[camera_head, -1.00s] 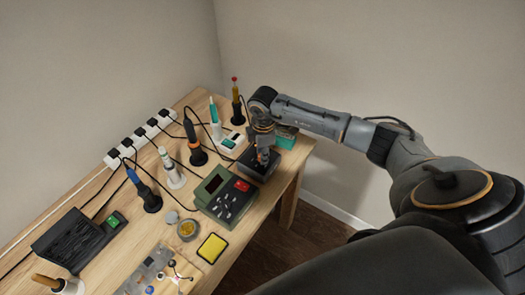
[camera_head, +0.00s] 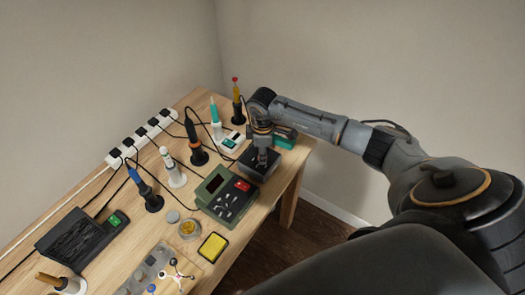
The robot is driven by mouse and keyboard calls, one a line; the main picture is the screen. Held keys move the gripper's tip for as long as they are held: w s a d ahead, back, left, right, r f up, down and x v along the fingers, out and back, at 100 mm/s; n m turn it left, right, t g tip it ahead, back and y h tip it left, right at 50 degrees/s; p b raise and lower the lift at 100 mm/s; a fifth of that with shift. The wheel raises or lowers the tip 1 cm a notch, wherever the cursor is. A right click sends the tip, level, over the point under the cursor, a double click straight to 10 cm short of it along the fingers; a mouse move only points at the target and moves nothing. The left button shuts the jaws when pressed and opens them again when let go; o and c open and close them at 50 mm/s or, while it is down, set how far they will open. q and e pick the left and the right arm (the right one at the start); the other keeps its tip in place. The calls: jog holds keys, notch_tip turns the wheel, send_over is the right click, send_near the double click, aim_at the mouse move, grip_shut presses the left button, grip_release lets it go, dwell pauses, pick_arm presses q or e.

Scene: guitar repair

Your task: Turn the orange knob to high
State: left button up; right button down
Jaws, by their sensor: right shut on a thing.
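A black box-shaped station (camera_head: 271,172) sits near the right end of the workbench. My right gripper (camera_head: 262,162) points down onto its top and is shut on the orange knob there. The fingers hide the knob almost wholly, so its setting cannot be read. My right arm reaches in from the right above the box. My left gripper is not in view.
A green station with a red button (camera_head: 226,196) stands just left of the black box. Soldering irons in stands, including an orange one (camera_head: 193,140), and a white power strip (camera_head: 142,138) line the back. A yellow sponge (camera_head: 212,247) lies near the front edge.

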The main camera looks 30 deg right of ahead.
jog(key=c, duration=1.1)
grip_release()
jog(key=shift+o, duration=0.2)
notch_tip(320, 180, up, 12)
jog(key=shift+s+a, duration=0.2)
jog(key=shift+s, duration=0.1)
jog(key=shift+a, duration=0.1)
